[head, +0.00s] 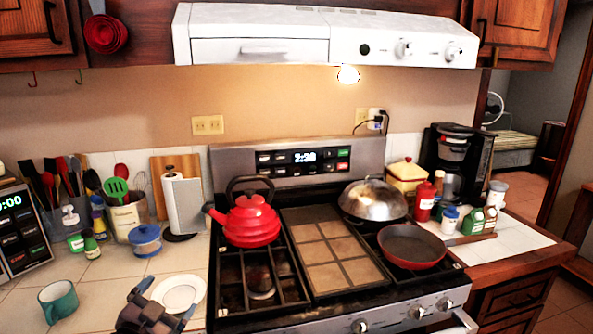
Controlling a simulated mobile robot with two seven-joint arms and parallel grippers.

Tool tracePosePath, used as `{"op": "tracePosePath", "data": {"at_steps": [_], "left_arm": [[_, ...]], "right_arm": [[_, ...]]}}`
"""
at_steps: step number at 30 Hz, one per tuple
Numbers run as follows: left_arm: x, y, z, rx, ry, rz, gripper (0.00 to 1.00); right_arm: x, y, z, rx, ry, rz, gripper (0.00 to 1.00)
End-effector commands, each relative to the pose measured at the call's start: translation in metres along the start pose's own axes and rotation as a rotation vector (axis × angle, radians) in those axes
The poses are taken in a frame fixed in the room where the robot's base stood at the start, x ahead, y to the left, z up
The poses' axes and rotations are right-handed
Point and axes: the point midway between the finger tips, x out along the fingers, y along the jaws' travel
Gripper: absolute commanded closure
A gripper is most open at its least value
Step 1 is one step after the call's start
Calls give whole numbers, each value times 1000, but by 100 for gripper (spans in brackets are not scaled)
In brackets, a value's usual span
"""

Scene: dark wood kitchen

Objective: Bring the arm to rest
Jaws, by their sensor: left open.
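My left gripper (165,302) is dark grey and shows at the bottom of the head view, left of the stove. It is open, with nothing seen between its fingers. It overlaps the lower left edge of a white plate (184,290) on the tiled counter; I cannot tell whether it touches the plate. A teal mug (58,301) stands to its left, apart from it. My right gripper is not in view.
The stove holds a red kettle (250,220), a domed metal lid (373,200) and a red pan (409,246). A coffee maker (455,165) and several bottles are at right.

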Motion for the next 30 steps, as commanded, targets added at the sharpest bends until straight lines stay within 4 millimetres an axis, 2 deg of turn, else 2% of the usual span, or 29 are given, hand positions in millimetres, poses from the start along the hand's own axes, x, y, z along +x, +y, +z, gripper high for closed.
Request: {"op": "tracePosePath", "data": {"at_steps": [1, 6, 12, 15, 18, 21, 25, 30], "left_arm": [[-16, 16, 22, -68, -52, 9, 0], [-70, 59, 80, -247, -194, 13, 0], [-143, 104, 136, -386, -367, -15, 0], [-179, 123, 158, -436, -446, -27, 0], [-207, 138, 172, -467, -506, -33, 0], [-227, 146, 181, -479, -546, -33, 0], [-237, 149, 186, -480, -567, -32, 0], [-238, 149, 186, -479, -568, -31, 0]], "right_arm": [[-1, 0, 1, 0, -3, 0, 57], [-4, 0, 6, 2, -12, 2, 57], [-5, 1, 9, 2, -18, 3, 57], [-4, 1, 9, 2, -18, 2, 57], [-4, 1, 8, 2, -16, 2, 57], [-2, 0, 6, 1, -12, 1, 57], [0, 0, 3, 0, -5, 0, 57], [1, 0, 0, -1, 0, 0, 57]]}}
